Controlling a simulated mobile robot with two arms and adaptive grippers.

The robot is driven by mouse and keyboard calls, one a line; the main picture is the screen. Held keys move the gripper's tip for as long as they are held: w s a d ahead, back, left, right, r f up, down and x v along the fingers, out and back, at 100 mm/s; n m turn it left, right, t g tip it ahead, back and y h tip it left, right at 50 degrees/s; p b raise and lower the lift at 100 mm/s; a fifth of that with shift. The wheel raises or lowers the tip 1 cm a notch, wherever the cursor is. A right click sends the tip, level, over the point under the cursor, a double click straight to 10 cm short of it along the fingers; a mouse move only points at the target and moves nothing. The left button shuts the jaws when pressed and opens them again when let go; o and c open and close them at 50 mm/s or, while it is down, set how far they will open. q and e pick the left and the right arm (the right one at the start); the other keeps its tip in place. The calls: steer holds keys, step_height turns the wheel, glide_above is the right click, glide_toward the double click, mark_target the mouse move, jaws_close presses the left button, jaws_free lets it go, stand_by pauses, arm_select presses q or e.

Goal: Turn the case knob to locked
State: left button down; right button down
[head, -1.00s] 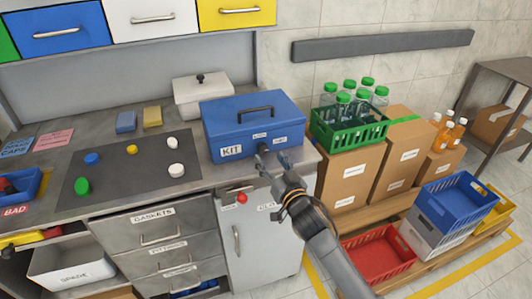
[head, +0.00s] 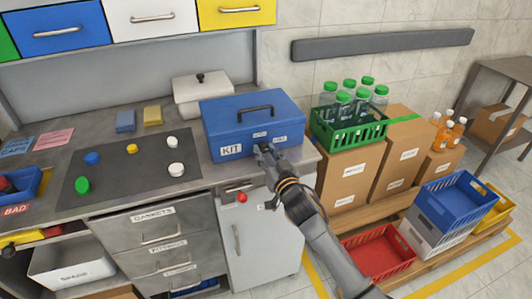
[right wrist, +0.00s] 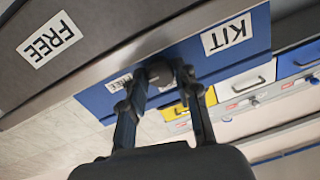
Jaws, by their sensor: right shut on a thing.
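The blue case (head: 253,122) marked KIT stands shut on the grey counter, its black handle on top. Its dark knob (right wrist: 158,73) is on the front face, between small white labels too small to read in the head view. My right gripper (head: 266,151) is at the case front and shut on the knob. In the right wrist view the two fingertips (right wrist: 160,80) are on either side of the knob, and a white label (right wrist: 118,83) shows beside it, partly behind a finger. The knob's pointing direction is hard to make out. My left gripper is not in view.
A white lidded box (head: 203,94) stands behind the case. A dark mat (head: 125,180) with several caps lies to the left. A red knob (head: 241,197) sticks out below the counter edge. Boxes with a green bottle crate (head: 349,131) stand to the right.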

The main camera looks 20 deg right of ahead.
steer(key=shift+n, duration=0.3)
steer(key=n+p, duration=0.1)
steer(key=n, duration=0.1)
steer(key=shift+r+n, duration=0.1)
steer(key=shift+n, duration=0.2)
steer(key=n+p, duration=0.2)
steer(key=n, duration=0.7)
steer(key=shift+a+n+p, duration=0.1)
steer(key=shift+n+p, duration=0.3)
steer(key=shift+n+g+h, duration=0.3)
steer(key=shift+n, duration=1.9)
steer(key=c, duration=1)
jaws_free()
